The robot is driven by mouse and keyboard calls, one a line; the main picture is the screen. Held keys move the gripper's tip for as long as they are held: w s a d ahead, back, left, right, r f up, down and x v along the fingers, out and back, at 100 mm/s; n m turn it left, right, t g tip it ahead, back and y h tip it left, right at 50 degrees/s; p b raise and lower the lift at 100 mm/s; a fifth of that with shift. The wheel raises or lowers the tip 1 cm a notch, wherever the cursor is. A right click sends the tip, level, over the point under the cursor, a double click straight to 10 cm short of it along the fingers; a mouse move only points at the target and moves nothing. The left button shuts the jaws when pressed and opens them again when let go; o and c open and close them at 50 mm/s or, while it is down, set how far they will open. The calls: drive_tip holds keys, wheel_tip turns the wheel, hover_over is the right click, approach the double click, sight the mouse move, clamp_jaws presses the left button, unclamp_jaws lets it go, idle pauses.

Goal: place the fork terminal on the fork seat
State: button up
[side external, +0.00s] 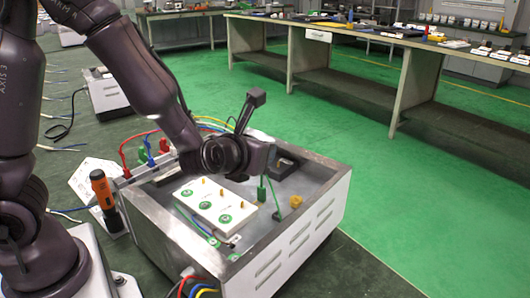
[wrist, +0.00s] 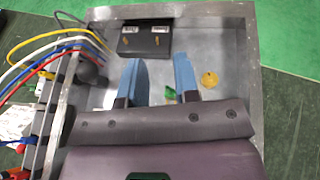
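My gripper (wrist: 160,60) shows two blue fingers standing apart in the wrist view, with nothing clearly held between them. A small green piece (wrist: 170,93) lies low in the gap, close to the right finger; most of it is hidden. In the side view a green piece (side external: 262,190) stands below my wrist, beside a thin green line. I cannot tell whether it is the fork terminal. A yellow piece (wrist: 209,79) is right of the fingers and also shows in the side view (side external: 295,201). I cannot tell which part is the fork seat.
All this is inside a metal box with raised walls (side external: 270,262). A black block with two brass pins (wrist: 145,38) is at the back. A white panel with yellow knobs (side external: 213,203) is in front. Coloured cables and an orange-handled tool (side external: 102,190) are at the left.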

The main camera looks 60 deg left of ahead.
drive_tip(key=s+a+r+n+g, duration=0.3)
drive_tip(key=s+n, duration=0.5)
drive_tip(key=n, duration=0.4)
drive_tip(key=s+a+r+n+g, duration=0.3)
drive_tip(key=s+r+n+g, duration=0.1)
drive_tip(key=s+n, duration=0.5)
drive_tip(key=n+g, duration=0.1)
drive_tip(key=n, duration=0.1)
drive_tip(key=shift+r+n, duration=0.15)
drive_tip(key=shift+n, duration=0.25)
drive_tip(key=shift+o, duration=0.2)
drive_tip(key=s+d+r+n+t+h, duration=0.1)
drive_tip(key=s+d+r+n+h, duration=0.1)
drive_tip(key=d+n+h, duration=0.3)
drive_tip(key=shift+s+r+n, duration=0.25)
drive_tip(key=shift+s+n, duration=0.15)
drive_tip(key=shift+n, duration=0.4)
drive_tip(key=shift+o, duration=0.4)
drive_tip(key=shift+d+r+n+h, duration=0.2)
drive_tip(key=shift+d+n+h, duration=0.05)
drive_tip(key=shift+n+h, duration=0.05)
